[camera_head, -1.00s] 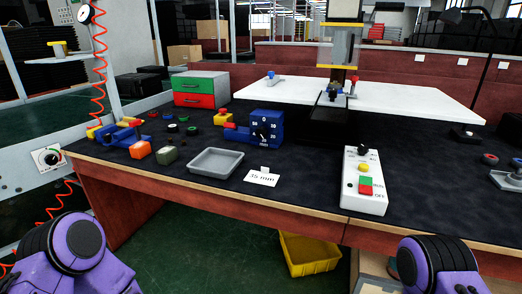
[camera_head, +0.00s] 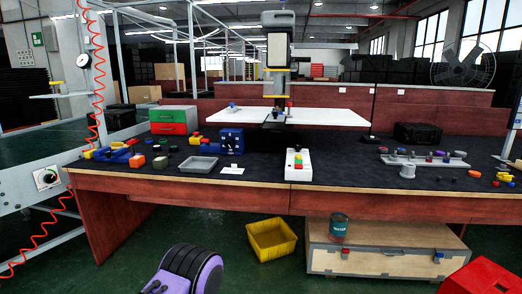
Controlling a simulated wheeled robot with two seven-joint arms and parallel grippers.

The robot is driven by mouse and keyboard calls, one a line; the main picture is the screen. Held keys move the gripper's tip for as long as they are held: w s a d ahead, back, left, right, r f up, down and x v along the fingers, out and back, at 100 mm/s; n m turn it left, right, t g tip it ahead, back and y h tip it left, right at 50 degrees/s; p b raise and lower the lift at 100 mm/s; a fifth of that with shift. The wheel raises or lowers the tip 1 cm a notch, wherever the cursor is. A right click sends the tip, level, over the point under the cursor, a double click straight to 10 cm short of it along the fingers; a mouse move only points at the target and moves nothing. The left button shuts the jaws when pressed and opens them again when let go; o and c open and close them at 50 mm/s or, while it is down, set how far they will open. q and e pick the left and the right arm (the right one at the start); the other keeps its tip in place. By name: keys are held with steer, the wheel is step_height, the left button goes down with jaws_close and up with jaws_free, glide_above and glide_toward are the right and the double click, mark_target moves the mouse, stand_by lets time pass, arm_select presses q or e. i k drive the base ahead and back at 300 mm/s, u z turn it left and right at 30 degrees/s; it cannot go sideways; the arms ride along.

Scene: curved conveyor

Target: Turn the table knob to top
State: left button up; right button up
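A white control box (camera_head: 297,172) stands near the middle of the table's front edge. A small dark knob (camera_head: 298,150) is at its far end, with coloured buttons nearer; its pointing direction is too small to tell. Another dark round knob (camera_head: 47,177) sits on a pale panel on the metal frame at the left. A blue box with a dark dial (camera_head: 231,141) stands left of the control box. Which of these is the table knob I cannot tell. Neither gripper is in view; only a purple and black part of my arm shows at the bottom.
The dark table (camera_head: 340,182) has a grey tray (camera_head: 199,164), a red and green drawer unit (camera_head: 174,121) and small parts on it. A yellow bin (camera_head: 270,239) and a wooden crate (camera_head: 385,250) with a can (camera_head: 339,227) stand below.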

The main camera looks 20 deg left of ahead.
mark_target(229, 142)
steer(key=u, duration=0.6)
steer(key=i, duration=0.5)
steer(key=u, duration=0.95)
steer(key=i, duration=0.95)
steer(key=z, duration=0.6)
steer(key=i, duration=0.75)
steer(key=z, duration=0.75)
